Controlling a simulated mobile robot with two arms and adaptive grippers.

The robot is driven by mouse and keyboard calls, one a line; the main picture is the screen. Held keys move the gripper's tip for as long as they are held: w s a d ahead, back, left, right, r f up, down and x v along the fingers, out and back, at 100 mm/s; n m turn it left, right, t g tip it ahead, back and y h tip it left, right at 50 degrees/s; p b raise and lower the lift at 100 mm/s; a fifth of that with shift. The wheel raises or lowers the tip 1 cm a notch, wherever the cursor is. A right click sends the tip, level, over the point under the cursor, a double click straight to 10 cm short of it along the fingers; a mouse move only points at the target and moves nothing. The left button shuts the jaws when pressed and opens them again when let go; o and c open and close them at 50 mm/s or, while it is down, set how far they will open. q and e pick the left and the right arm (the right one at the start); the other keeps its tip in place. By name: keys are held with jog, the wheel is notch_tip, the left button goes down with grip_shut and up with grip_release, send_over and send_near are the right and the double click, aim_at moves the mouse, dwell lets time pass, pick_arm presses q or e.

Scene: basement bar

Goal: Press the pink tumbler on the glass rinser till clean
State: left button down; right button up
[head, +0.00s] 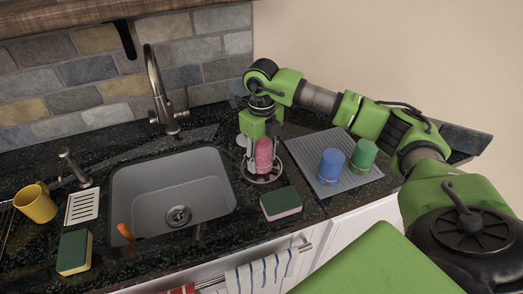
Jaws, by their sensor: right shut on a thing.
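The pink tumbler (264,156) is at the right of the sink, directly over the round glass rinser (262,176). My right gripper (262,142) comes down from above and is shut on the tumbler. The tumbler looks upright and its lower end is at the rinser; I cannot tell whether it is pressed down. Part of the tumbler's top is hidden by the gripper. My left gripper is not in view.
A blue tumbler (331,166) and a green tumbler (363,156) stand on a grey ribbed mat (338,192) to the right. A sponge (281,204) lies in front of the rinser. The grey sink (155,185) with its tall faucet (158,90) is to the left.

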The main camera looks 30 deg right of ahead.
aim_at(261, 142)
jog(key=shift+r+p, duration=2.25)
jog(key=shift+r, duration=1.25)
